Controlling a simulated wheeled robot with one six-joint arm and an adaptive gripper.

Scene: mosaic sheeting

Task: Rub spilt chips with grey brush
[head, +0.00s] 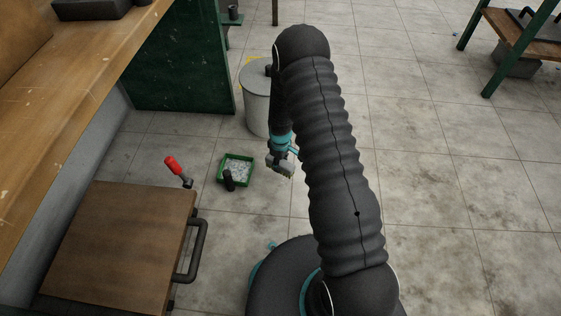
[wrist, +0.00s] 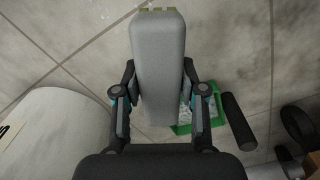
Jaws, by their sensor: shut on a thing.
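My gripper (head: 281,156) is shut on the grey brush (head: 285,170) and holds it over the tiled floor; I cannot tell its exact height. In the wrist view the jaws (wrist: 158,82) clasp both sides of the brush's long grey block (wrist: 158,55), with yellow-green bristles (wrist: 158,10) at its far end. A green tray or dustpan (head: 222,181) with a black upright handle (head: 229,180) stands on the floor left of the brush. Pale chips (head: 238,168) show inside it.
A pale round bin (head: 257,105) stands behind my gripper. A red-handled tool (head: 172,165) is to the left, by a wooden-topped cabinet (head: 120,240) with a dark handle. A workbench (head: 75,70) runs along the left. The floor at right is largely clear.

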